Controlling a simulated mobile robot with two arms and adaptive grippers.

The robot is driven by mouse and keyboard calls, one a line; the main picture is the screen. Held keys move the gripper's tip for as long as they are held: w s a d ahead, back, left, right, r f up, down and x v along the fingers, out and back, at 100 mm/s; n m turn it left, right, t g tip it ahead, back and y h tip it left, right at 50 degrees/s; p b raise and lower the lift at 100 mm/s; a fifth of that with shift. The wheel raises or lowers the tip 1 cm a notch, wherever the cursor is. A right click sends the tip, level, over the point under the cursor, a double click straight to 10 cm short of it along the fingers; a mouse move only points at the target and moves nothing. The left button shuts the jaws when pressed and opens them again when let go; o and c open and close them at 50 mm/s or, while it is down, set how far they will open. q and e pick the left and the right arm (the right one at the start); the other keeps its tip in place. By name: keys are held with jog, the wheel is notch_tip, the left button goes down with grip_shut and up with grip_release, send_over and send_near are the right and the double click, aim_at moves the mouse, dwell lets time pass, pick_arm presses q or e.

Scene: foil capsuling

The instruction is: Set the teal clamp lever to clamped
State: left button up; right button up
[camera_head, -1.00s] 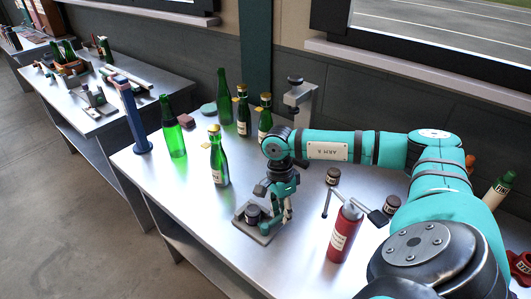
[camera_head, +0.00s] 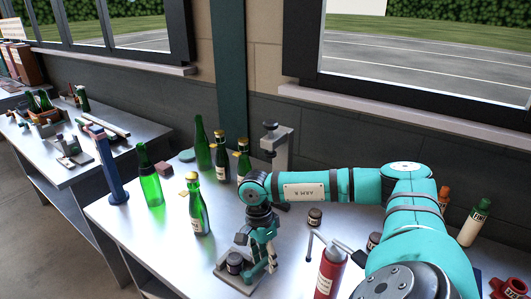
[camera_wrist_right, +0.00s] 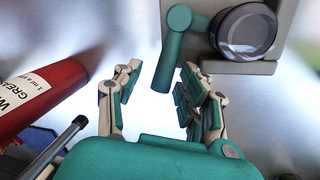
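The teal clamp lever (camera_wrist_right: 171,58) shows in the right wrist view, hanging down from its pivot at the edge of a grey base plate beside a dark round cap. In the head view the base plate (camera_head: 228,272) with its dark round piece (camera_head: 235,263) stands near the table's front edge; the lever there is hard to tell from my gripper. My right gripper (camera_wrist_right: 160,80) is open, one finger on each side of the lever's free end, with gaps visible. In the head view my right gripper (camera_head: 264,252) points down just right of the base. My left gripper is not in view.
A red grease can (camera_head: 329,273) stands right of the clamp, close to my gripper; it also shows in the right wrist view (camera_wrist_right: 40,97). A metal-handled tool (camera_head: 340,248) is behind it. Green bottles (camera_head: 199,210) and a blue post (camera_head: 108,170) stand left.

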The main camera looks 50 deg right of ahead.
jog(key=shift+w, duration=0.1)
jog(key=shift+r, duration=0.2)
notch_tip(320, 180, up, 11)
jog(key=w, duration=0.2)
jog(key=shift+d+r, duration=0.15)
jog(key=shift+d, duration=0.15)
dwell(0.4)
